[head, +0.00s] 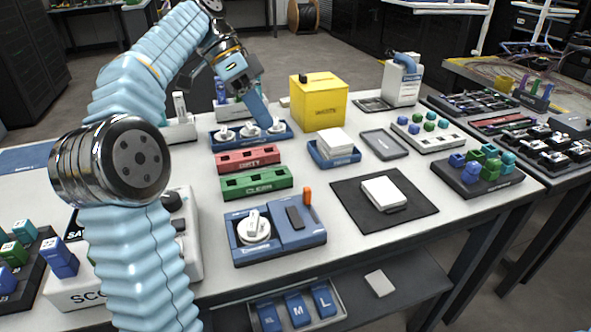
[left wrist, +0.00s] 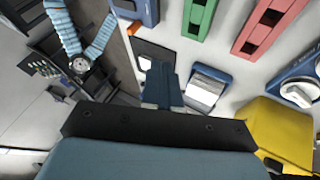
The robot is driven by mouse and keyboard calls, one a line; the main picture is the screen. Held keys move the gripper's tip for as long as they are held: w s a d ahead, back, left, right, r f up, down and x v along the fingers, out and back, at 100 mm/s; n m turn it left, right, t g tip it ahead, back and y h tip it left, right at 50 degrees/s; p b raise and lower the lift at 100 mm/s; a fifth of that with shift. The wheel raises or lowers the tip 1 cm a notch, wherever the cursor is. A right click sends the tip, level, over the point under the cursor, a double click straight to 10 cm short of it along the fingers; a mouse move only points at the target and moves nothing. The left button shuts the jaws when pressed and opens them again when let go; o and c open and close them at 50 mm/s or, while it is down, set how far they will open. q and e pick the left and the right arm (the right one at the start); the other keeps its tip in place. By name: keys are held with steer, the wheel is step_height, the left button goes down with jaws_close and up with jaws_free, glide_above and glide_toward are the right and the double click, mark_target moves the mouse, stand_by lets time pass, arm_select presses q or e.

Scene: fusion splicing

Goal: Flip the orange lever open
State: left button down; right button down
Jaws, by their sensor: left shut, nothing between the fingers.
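The orange lever (head: 307,197) stands upright at the back right corner of the blue device (head: 277,236), which also carries a white round dial and a dark block. In the left wrist view the lever is a small orange piece (left wrist: 134,28) at the edge of the blue device (left wrist: 140,8). My left gripper (head: 266,122) is shut and empty, pointing down at the back of the table near the yellow box, well apart from the lever. Its fingers (left wrist: 160,82) show together in the left wrist view. My right gripper is not in view.
A green rack (head: 257,184) and a red rack (head: 249,160) lie behind the device. A black mat (head: 421,208) with a white case (head: 384,194) is to its right. The yellow box (head: 319,104) and a blue tray (head: 314,156) of white pads stand farther back.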

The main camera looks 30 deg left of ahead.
mark_target(307, 196)
arm_select(q)
steer(key=b+x, duration=0.1)
steer(key=x, duration=0.8)
steer(key=shift+s+d+f, duration=0.1)
steer(key=shift+s, duration=0.05)
steer(key=s+d, duration=0.2)
steer(key=shift+d+f, duration=0.2)
steer(key=shift+d, duration=0.15)
steer(key=shift+s+d, duration=0.3)
steer(key=shift+d, duration=0.1)
